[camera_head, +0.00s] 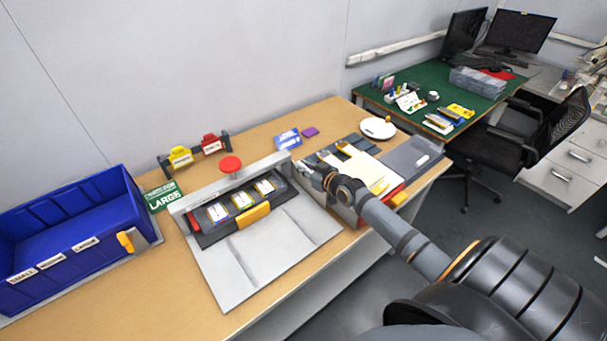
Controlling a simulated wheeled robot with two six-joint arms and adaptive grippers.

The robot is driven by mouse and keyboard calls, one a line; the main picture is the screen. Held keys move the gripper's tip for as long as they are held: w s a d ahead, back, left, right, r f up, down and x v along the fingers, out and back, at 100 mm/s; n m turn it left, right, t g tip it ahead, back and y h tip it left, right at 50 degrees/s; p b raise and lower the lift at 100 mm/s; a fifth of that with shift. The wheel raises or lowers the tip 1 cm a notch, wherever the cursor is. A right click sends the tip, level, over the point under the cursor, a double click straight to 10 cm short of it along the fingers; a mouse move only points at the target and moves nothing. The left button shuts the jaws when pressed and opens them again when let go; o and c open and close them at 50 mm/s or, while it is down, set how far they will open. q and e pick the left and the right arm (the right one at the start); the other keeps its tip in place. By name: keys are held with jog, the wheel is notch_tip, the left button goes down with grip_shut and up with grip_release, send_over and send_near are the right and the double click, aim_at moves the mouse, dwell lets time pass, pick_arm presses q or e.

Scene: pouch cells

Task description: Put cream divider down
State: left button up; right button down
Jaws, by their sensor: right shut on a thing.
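The cream divider (372,174) is a flat, pale sheet at the right part of the wooden table, over an open box with a red and grey edge. My right gripper (308,170) is at the left side of this box, beside the sheet's left edge, and is shut on the cream divider. The exact grip point is too small and partly hidden by the gripper to make out. I cannot tell whether the sheet rests fully on what is below it. My left gripper is not in view.
A blue bin (75,230) is at far left. A white plate (378,128) and a grey tray (412,158) lie near the right end.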

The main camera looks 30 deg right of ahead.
jog(key=shift+r, duration=0.1)
jog(key=shift+r, duration=0.3)
notch_tip(320, 180, up, 17)
jog(key=p, duration=0.2)
jog(key=shift+p, duration=0.4)
jog(key=shift+r, duration=0.1)
dwell(0.4)
